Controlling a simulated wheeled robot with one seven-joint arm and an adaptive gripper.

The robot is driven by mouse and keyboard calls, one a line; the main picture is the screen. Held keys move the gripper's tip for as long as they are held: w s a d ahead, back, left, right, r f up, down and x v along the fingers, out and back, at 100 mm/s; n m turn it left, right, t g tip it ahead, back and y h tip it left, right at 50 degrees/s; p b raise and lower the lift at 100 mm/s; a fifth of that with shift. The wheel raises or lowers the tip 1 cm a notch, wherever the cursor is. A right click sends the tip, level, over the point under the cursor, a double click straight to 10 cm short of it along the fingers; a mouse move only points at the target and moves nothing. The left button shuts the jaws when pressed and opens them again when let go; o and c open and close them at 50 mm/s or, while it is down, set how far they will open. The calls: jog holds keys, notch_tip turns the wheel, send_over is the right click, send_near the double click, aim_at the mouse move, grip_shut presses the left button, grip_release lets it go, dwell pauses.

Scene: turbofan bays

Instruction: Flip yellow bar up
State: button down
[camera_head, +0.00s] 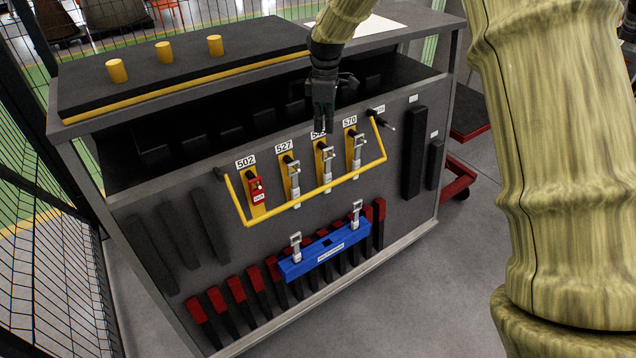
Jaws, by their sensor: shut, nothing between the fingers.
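The yellow bar (318,198) is a U-shaped frame on the sloped front panel of the grey cabinet. Its long side hangs low, crossing below the numbered switches. Its two arms rise to pivots at the left, near label 502, and at the right, near a dark pin. My gripper (320,128) is black, points down and is shut and empty. It is in front of the panel's upper edge, over the third label, which it partly hides. It appears above the long side of the bar and apart from it.
Switches on yellow plates, one with a red tag (257,191), sit within the bar's outline. A blue bar (325,254) with two latches is below. Black handles (414,152) are at the right. Yellow knobs (164,52) stand on the cabinet top. A mesh fence (45,220) is at left.

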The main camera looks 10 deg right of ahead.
notch_tip(320, 180, down, 22)
jog(key=w+a+m+t+b, duration=0.1)
jog(key=w+m, duration=0.1)
jog(key=m, duration=0.7)
jog(key=shift+w+a+r+t, duration=0.15)
jog(key=shift+w+r+t, duration=0.1)
jog(key=shift+t, duration=0.15)
jog(key=shift+s, duration=0.1)
